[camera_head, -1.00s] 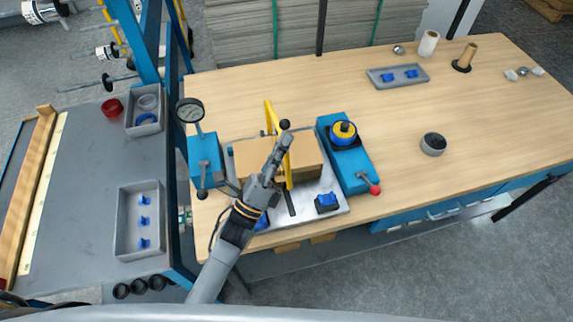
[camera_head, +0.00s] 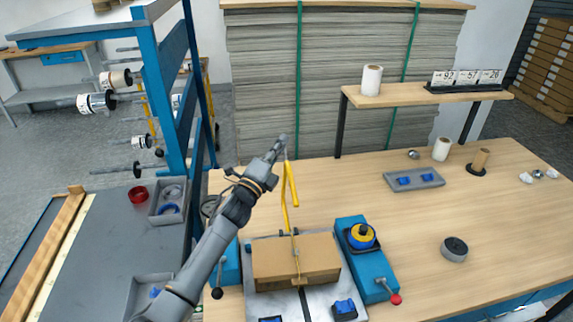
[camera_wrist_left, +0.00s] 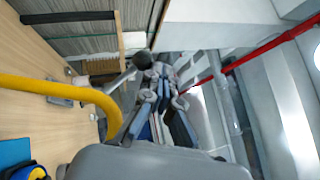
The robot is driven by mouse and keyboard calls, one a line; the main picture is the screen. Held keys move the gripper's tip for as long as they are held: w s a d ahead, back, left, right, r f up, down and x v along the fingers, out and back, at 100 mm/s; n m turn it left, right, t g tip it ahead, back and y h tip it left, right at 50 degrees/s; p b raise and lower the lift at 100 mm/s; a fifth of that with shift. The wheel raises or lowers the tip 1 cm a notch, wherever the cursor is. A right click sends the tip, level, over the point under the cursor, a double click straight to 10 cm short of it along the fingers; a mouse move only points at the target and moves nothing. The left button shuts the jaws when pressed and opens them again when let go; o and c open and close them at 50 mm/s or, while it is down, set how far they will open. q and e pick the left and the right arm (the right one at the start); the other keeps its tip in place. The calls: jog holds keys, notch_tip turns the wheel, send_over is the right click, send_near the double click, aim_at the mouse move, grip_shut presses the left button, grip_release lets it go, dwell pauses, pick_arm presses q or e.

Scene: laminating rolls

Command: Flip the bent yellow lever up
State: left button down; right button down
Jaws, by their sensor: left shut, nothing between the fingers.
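The bent yellow lever (camera_head: 291,185) stands raised above the cardboard box (camera_head: 296,262) in the head view, its upper end high over the table. My left gripper (camera_head: 281,142) is shut and empty at the lever's upper end; whether they touch I cannot tell. In the left wrist view the yellow lever (camera_wrist_left: 60,92) curves in from the left, and a dark round knob (camera_wrist_left: 140,59) shows beside the tips of my left gripper (camera_wrist_left: 158,68). My right gripper is in neither view.
A blue unit with a red-knobbed handle (camera_head: 367,262) stands right of the box. A blue rack (camera_head: 166,90) with rods stands at left. The table's middle right is mostly clear.

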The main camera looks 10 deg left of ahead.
pick_arm(q)
jog(key=w+a+f+n+g+y, duration=0.1)
jog(key=w+a+n, duration=0.1)
jog(key=w, duration=0.4)
jog(key=shift+f+g, duration=0.3)
jog(key=shift+f, duration=0.05)
jog(key=shift+f, duration=0.1)
